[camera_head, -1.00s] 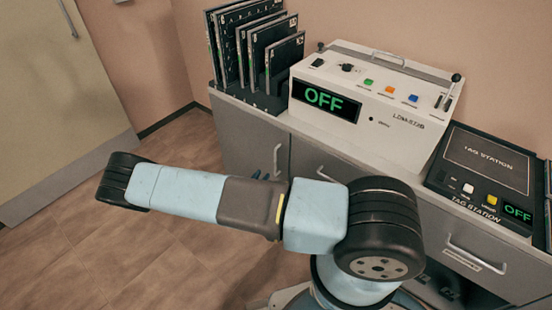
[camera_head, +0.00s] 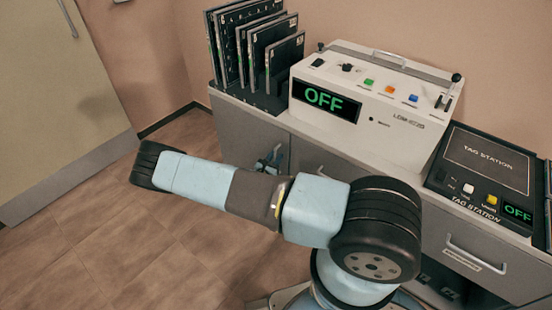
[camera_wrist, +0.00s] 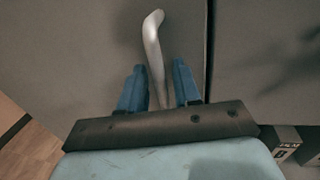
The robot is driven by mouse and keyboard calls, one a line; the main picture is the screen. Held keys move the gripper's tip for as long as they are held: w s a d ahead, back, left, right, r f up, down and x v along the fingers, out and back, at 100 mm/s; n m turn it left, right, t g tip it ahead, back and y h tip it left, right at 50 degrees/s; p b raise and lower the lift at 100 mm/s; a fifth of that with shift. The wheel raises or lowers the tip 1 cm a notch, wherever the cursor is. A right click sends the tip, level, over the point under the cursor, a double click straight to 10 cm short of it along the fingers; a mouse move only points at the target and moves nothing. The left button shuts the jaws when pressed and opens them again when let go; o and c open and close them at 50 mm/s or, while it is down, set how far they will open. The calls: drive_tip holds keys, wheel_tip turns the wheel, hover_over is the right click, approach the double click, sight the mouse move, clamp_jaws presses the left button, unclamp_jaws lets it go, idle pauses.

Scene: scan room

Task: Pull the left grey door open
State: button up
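The left grey door (camera_head: 238,142) is the shut front panel of the low cabinet, left of a second grey door (camera_head: 312,160). Its slim metal handle (camera_wrist: 153,50) runs upright in the wrist view, near the door's right edge. My gripper (camera_wrist: 158,88) is open, with one blue finger on each side of the handle. Gaps show between the handle and both fingers. The lower end of the handle is hidden behind my gripper's dark crossbar. In the head view my gripper (camera_head: 270,160) is small at the handle, partly hidden by my arm.
On the cabinet top stand a rack of dark plates (camera_head: 256,50), a white machine reading OFF (camera_head: 385,115) and a black tag station (camera_head: 485,165). A drawer with a handle (camera_head: 475,258) is at lower right. Wooden floor (camera_head: 95,235) lies clear at left.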

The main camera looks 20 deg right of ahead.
drive_tip(key=shift+c, duration=0.4)
clamp_jaws()
